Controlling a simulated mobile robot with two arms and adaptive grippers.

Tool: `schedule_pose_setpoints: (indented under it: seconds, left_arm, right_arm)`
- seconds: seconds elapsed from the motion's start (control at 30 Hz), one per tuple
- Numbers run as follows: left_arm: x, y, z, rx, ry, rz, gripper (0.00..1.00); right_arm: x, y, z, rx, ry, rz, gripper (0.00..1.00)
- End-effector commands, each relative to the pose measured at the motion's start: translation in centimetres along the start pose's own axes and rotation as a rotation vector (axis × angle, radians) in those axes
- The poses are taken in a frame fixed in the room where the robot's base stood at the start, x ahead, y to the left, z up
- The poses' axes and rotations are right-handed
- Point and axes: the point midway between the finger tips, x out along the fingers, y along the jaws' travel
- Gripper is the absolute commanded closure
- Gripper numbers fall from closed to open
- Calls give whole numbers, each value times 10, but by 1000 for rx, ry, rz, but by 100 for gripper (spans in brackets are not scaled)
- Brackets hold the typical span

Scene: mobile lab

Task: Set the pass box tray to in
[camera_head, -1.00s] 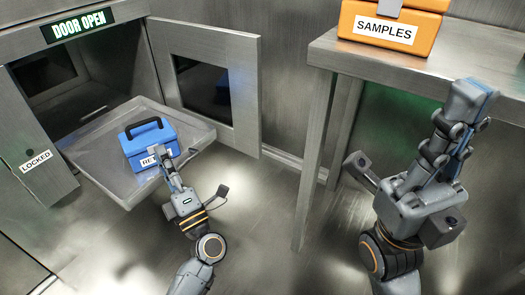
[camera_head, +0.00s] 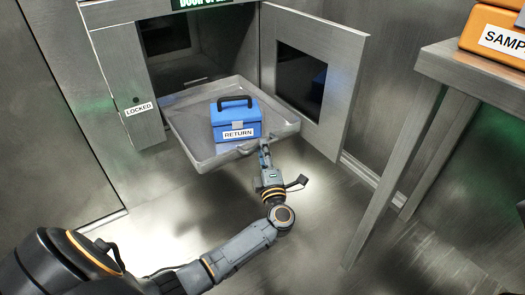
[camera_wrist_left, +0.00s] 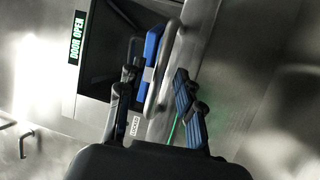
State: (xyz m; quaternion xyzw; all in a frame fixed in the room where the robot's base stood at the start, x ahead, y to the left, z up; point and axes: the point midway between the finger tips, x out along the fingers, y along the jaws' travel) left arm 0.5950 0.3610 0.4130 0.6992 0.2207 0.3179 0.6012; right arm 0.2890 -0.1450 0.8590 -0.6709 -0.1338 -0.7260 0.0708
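The pass box tray (camera_head: 183,124) is a shallow grey metal tray. It sticks out of the open pass box (camera_head: 118,48), and a blue case labelled RETURN (camera_head: 224,116) stands upright on it. My left gripper (camera_head: 264,151) is at the tray's front edge, right of its middle. My right gripper is out of view.
The pass box door (camera_head: 348,75) stands open on the right of the tray. A panel labelled LOCKED (camera_head: 140,108) is on the left. A metal table (camera_head: 465,70) with an orange SAMPLES case (camera_head: 495,40) stands at the right. The floor in front is clear.

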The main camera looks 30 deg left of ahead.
Motion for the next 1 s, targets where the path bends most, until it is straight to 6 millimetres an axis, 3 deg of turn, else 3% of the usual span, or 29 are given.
schedule_pose_setpoints:
  seconds: [0.2, 0.53, 0.7, 1.0]
  left_arm:
    - [21, -1, 0, 0, 0, 1, 64]
    - [24, 0, 0, 0, 0, 0, 64]
    - [24, 0, 0, 0, 0, 0, 99]
    - [24, 0, 0, 0, 0, -1, 100]
  right_arm:
    - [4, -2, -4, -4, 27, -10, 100]
    - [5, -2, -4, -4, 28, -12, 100]
    - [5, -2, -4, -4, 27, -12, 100]
    - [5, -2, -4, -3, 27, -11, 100]
